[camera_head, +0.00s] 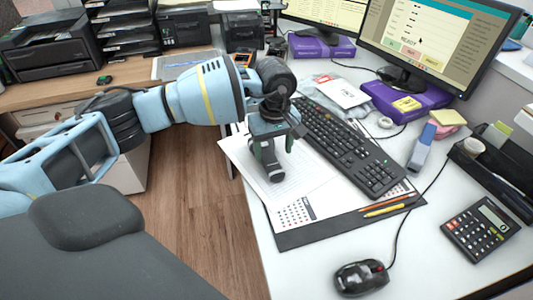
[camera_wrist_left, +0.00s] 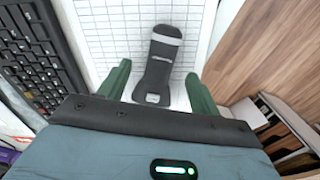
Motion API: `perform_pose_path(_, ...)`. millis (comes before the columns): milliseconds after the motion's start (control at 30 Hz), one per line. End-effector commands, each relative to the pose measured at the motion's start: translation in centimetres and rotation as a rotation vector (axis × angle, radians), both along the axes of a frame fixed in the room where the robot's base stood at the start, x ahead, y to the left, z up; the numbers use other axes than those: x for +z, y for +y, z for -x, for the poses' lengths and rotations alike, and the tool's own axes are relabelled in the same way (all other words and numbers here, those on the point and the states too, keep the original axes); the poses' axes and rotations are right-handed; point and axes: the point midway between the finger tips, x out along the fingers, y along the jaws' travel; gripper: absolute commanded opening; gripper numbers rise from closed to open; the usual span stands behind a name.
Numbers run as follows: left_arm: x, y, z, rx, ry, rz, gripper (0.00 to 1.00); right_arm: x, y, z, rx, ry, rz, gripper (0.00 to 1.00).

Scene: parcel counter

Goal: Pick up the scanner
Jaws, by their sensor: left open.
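The scanner, a dark handheld device with a pale band, lies on printed paper in the left wrist view (camera_wrist_left: 158,68). In the head view its dark end (camera_head: 273,174) shows below my left gripper (camera_head: 270,145), which hides the rest. My left gripper also shows in the left wrist view (camera_wrist_left: 157,73), its green fingers apart on both sides of the scanner. The gripper is open and not closed on it. Whether the fingers touch the scanner cannot be told. My right gripper is not in view.
A black keyboard (camera_head: 345,145) lies close right of the gripper. Pencils (camera_head: 388,207), a mouse (camera_head: 361,277), a calculator (camera_head: 482,227) and a blue-grey stapler-like object (camera_head: 421,147) lie farther right. Monitors stand behind. The desk's left edge drops to a wooden floor (camera_head: 190,200).

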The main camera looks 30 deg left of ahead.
Motion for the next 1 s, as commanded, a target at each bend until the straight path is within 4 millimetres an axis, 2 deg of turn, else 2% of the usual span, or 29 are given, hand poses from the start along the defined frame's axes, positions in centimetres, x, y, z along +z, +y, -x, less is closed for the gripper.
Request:
perform_pose_path(67,-0.4,0.0,0.0,0.0,0.001,0.0,0.64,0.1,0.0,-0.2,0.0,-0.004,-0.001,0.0)
perform_pose_path(400,-4.6,0.3,0.1,0.001,0.001,0.001,0.64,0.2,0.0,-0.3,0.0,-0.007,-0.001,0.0)
perform_pose_path(700,-5.1,0.2,0.1,0.0,-0.001,0.001,0.64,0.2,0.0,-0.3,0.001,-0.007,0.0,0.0)
perform_pose_path(767,-5.1,0.2,0.1,0.0,-0.001,0.001,0.58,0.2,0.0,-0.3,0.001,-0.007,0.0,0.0)
perform_pose_path(1000,-5.1,0.2,0.1,0.0,-0.001,0.001,0.27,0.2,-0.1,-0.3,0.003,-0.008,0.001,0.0)
